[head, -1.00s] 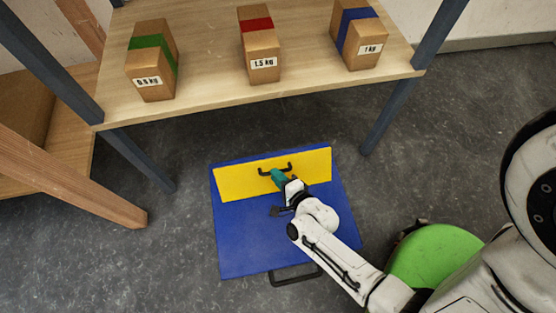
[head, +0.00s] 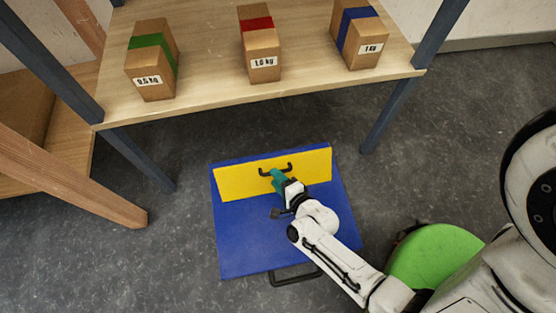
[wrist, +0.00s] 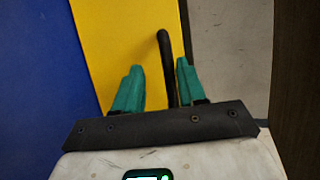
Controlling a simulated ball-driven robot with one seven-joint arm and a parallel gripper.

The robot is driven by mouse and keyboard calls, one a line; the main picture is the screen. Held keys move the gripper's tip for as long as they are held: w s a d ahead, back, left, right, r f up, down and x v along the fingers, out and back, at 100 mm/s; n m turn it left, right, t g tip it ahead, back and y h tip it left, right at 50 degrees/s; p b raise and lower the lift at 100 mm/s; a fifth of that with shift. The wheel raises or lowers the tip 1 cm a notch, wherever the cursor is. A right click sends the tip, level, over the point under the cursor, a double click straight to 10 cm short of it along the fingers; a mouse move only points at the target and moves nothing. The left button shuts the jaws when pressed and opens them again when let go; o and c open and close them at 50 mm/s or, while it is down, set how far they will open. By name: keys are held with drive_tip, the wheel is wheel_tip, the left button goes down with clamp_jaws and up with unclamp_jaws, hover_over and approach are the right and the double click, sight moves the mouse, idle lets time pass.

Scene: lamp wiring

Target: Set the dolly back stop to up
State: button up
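The dolly (head: 250,245) is a blue platform on the floor with a black handle (head: 295,277) at its near edge. Its yellow back stop (head: 240,182) is at the far end and also shows in the wrist view (wrist: 112,35). It looks raised from the platform, but I cannot tell its exact angle. A black handle (head: 264,172) is on its face. My gripper (head: 278,178) is at this handle. In the wrist view, the green fingers (wrist: 158,85) stand apart on either side of the handle bar (wrist: 165,60), with a gap at the left finger.
A wooden shelf (head: 210,95) with several grey legs stands behind the dolly, bearing three boxes with green (head: 152,60), red (head: 258,45) and blue (head: 358,38) bands. A wooden frame (head: 80,180) is at left. The grey floor (head: 440,130) is open at right.

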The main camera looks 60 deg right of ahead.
drive_tip(key=shift+d+r, duration=0.1)
drive_tip(key=shift+r, duration=0.05)
drive_tip(key=p+v, duration=0.3)
drive_tip(key=v, duration=0.7)
drive_tip(key=shift+s+a+p, duration=0.2)
drive_tip(key=shift+s+p, duration=0.1)
drive_tip(key=shift+s, duration=0.05)
